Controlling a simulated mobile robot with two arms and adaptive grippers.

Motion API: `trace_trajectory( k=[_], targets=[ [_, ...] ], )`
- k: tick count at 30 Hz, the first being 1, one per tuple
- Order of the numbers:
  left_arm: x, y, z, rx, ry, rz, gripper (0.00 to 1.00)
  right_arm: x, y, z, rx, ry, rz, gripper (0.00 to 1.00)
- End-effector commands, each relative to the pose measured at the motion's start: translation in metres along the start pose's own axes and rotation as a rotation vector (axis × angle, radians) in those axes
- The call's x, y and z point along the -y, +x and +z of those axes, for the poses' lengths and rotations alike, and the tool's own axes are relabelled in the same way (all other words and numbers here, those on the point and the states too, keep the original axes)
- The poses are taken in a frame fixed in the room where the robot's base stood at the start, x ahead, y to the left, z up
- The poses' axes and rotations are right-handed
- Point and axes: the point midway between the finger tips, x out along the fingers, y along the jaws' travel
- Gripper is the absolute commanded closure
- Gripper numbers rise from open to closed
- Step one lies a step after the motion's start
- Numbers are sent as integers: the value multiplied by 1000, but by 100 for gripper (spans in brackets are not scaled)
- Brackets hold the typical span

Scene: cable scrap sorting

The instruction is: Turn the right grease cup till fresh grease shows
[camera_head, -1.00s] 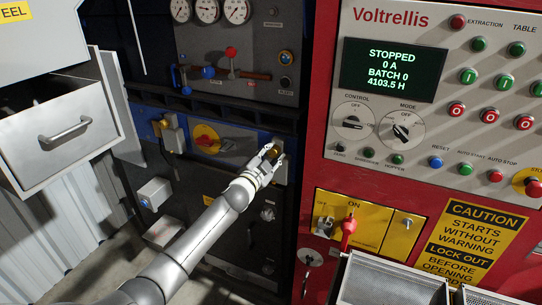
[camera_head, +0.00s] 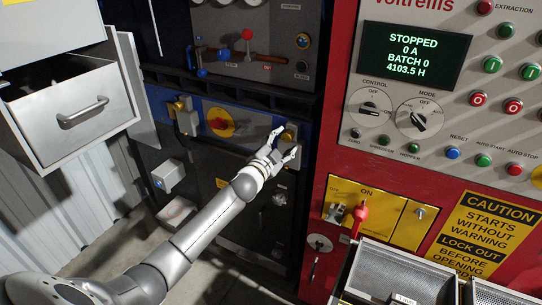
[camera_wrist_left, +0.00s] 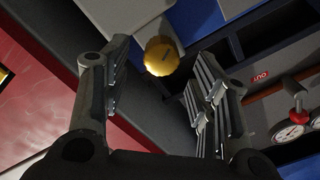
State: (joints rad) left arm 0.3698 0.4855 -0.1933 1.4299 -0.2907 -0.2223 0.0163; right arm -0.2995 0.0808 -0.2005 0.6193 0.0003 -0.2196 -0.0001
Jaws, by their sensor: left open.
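The right grease cup (camera_head: 289,135) is a small round brass cap on a pale block at the right end of the blue panel. My left gripper (camera_head: 284,146) is right at it, fingers open. In the left wrist view the brass cup (camera_wrist_left: 161,56) shows between the two spread fingers (camera_wrist_left: 160,75), towards their tips. No finger clearly touches it there. A dark mark is on its face; I see no grease. The left grease cup (camera_head: 180,105) sits on a similar block further left. My right gripper is not in view.
A yellow plate with a red rotary switch (camera_head: 220,122) lies between the cups. A red control cabinet (camera_head: 330,160) stands close right of my gripper. Levers and gauges (camera_head: 247,36) are above. An open drawer (camera_head: 75,122) juts out at left.

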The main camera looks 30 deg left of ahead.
Motion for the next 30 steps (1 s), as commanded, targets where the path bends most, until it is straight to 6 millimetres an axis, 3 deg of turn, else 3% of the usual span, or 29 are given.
trace_trajectory(
  k=[9, 15, 30],
  targets=[
    [-1, -60, 1, 1, 1, 2, 46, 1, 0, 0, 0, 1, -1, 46],
    [-1, -85, 0, 0, 0, 2, 46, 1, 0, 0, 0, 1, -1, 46],
    [0, -95, 0, 0, 1, 0, 46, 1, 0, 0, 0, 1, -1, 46]
  ],
)
